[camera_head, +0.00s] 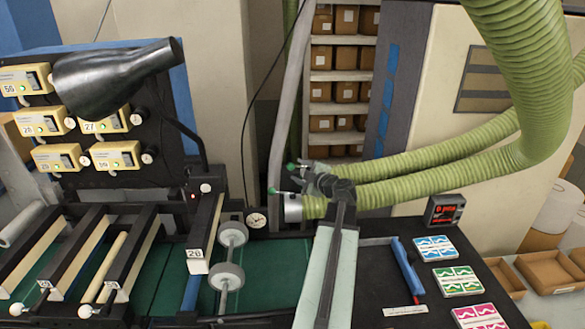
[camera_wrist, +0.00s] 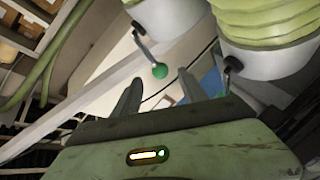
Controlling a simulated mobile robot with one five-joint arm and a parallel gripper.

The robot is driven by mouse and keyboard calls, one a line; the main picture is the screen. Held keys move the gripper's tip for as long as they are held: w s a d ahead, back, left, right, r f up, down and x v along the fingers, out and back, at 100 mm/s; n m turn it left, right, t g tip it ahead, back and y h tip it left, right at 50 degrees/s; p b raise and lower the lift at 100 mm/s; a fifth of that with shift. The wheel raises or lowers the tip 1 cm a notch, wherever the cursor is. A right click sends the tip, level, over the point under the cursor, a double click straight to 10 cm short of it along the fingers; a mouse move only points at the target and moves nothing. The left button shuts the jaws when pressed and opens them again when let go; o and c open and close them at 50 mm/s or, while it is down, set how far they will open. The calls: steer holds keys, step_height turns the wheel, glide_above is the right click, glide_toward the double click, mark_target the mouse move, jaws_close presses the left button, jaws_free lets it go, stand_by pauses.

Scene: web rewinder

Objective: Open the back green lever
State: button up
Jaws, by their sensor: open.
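Two small green lever knobs show in the head view. The back green lever (camera_head: 291,166) is the farther one, and the front green lever (camera_head: 271,190) is nearer and further left. Both are by the ends of the green hoses. My gripper (camera_head: 311,172) is beside them, just right of the back knob. In the wrist view, a green ball knob (camera_wrist: 160,71) on a grey rod shows between and beyond the spread fingers of my gripper (camera_wrist: 161,91). The fingers are open, with nothing visible between them. A second rod (camera_wrist: 231,66) stands right of them; its knob is hidden.
Thick green corrugated hoses (camera_head: 430,180) run close behind and right of my gripper. A metal collar (camera_head: 292,207) ends one hose; a white collar (camera_wrist: 175,28) is close in the wrist view. A dial gauge (camera_head: 256,220) and rollers (camera_head: 229,255) stand to the left.

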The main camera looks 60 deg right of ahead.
mark_target(293, 167)
steer(key=b+x, duration=0.1)
steer(key=x, duration=0.5)
steer(key=shift+w+d+f, duration=0.15)
steer(key=shift+w+f, duration=0.05)
steer(key=shift+w, duration=0.05)
jaws_close()
steer(key=shift+r, duration=0.1)
stand_by(0.9)
